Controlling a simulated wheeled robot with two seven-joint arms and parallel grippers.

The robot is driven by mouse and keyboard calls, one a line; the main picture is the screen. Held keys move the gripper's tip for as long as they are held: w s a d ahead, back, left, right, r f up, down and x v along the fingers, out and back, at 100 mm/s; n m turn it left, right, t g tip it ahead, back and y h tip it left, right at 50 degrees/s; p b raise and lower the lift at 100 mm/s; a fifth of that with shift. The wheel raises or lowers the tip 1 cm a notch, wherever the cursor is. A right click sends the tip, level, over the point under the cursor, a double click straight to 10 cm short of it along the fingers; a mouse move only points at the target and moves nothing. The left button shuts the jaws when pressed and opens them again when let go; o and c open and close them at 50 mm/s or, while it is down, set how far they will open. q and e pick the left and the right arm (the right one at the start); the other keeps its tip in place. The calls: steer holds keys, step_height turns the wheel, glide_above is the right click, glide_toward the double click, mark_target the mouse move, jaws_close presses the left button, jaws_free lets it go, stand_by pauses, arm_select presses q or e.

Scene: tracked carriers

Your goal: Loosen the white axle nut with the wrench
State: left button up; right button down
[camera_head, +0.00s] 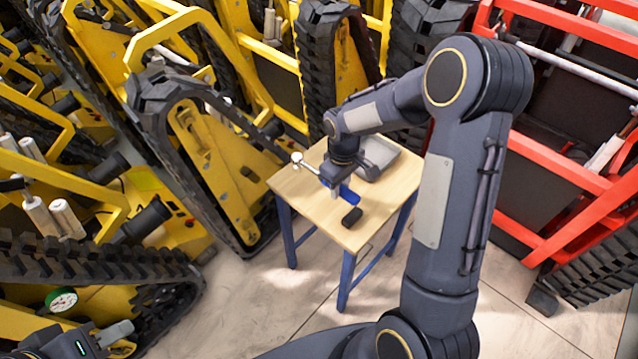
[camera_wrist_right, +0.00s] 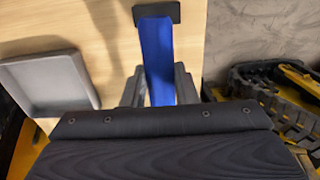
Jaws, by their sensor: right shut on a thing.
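My right gripper (camera_head: 338,185) is over the small wooden table. In the right wrist view its fingers (camera_wrist_right: 158,88) are shut on a blue bar (camera_wrist_right: 157,50), seemingly the wrench handle, which also shows in the head view (camera_head: 350,194). A pale metal shaft with a white end (camera_head: 297,158) sticks out left of the gripper; it looks like part of the same tool, but the join is hidden. I cannot pick out the white axle nut for certain. My left gripper (camera_head: 118,334) is at the bottom left, partly cut off, beside a yellow carrier's track.
Yellow tracked carriers (camera_head: 225,175) crowd the left, a red one (camera_head: 535,240) the right. Floor (camera_head: 300,310) in front is clear.

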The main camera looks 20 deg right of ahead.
steer(key=shift+r+p, duration=0.5)
steer(key=shift+r, duration=0.6)
step_height(320, 180, up, 8)
steer(key=p, duration=0.7)
steer(key=s+b, duration=0.1)
steer(key=s, duration=1.9)
